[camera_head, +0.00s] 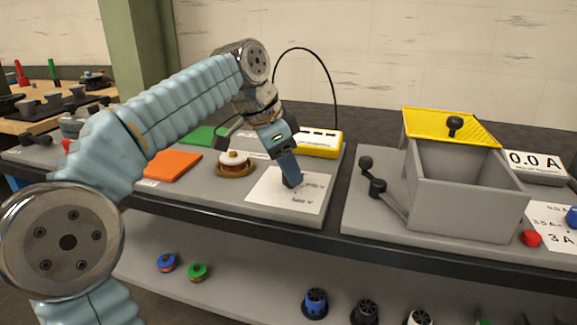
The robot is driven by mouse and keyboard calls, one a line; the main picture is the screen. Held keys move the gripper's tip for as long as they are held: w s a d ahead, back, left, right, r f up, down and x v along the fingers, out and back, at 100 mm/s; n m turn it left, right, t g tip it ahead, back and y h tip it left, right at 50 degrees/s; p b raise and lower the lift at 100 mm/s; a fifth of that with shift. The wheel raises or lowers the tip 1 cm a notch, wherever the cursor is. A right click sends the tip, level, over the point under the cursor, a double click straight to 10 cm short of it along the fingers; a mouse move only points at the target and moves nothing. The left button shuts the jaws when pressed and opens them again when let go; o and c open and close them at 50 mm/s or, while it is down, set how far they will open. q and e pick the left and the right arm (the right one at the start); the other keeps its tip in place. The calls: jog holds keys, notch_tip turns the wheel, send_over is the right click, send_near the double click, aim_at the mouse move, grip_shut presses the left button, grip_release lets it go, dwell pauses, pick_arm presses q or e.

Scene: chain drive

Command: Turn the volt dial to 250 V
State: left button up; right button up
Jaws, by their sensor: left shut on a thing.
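The volt dial (291,186) is a small dark knob on a white card (265,197) printed with volt marks, on the grey bench. My left gripper (290,180) comes down onto it from above, shut on the knob. The gripper covers most of the dial, so its pointer and present setting are hidden. Some marks on the card show to the right and below the gripper, but they are too small to read surely. My right gripper is not in the view.
A yellow meter box (322,143) with a black cable stands behind the dial. A grey box with a yellow lid (455,127) and a black crank (378,187) stand to the right.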

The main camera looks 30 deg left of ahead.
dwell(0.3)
pick_arm(q)
jog(key=o, duration=1)
jog(key=shift+o, duration=0.2)
jog(key=v, duration=1.2)
